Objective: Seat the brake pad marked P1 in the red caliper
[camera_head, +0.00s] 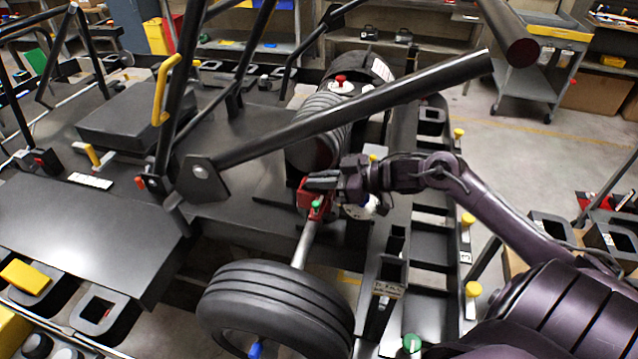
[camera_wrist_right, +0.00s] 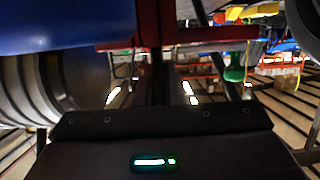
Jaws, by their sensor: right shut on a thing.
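The red caliper (camera_head: 303,198) sits at the inner end of the pale axle, behind the front tyre, in the head view. Red parts of it (camera_wrist_right: 150,25) show at the top middle of the wrist view. My right gripper (camera_head: 322,184) reaches in from the right and is at the caliper's top, shut on a small dark piece that is mostly hidden. This fits the brake pad, but no P1 mark can be read. I cannot tell whether the piece is inside the caliper's slot. My left gripper is not in view.
A green knob (camera_head: 316,204) is at the caliper. The tyre (camera_head: 275,308) stands in front. A black frame tube (camera_head: 350,110) slants above my right gripper, and a ribbed dark cylinder (camera_head: 315,120) lies behind. A rack of trays (camera_head: 432,240) stands to the right.

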